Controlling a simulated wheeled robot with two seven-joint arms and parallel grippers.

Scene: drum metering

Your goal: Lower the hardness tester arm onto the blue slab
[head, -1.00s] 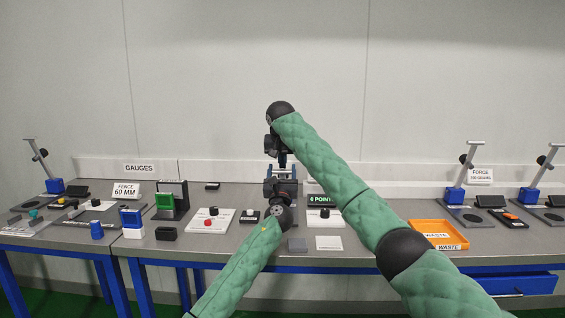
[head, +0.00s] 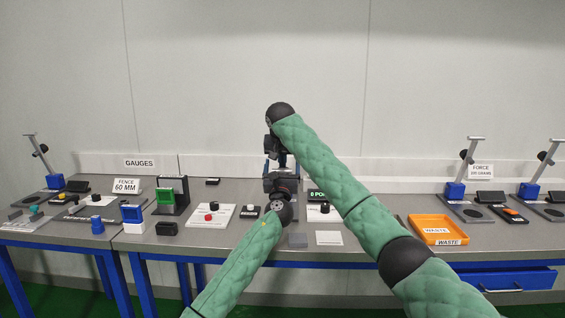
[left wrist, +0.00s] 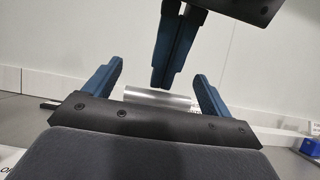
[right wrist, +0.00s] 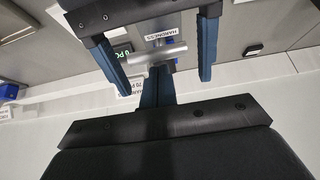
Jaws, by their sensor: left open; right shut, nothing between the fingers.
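My left gripper (head: 282,167) is open at the middle of the bench. In the left wrist view its fingers (left wrist: 159,75) stand wide apart, with a silver bar (left wrist: 160,99) between them, touching neither visibly. My right gripper (head: 280,155) is above it, shut and empty; its closed fingers (right wrist: 158,85) also show in the left wrist view (left wrist: 168,55). In the right wrist view the silver bar (right wrist: 150,53) lies close to the right fingertips, beside a HARDNESS label (right wrist: 161,34). I cannot tell whether they touch.
A "0 POINTS" display (head: 316,194) is partly covered by my right arm. An orange waste tray (head: 419,229) stands right; a card with a red button (head: 196,217) is left.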

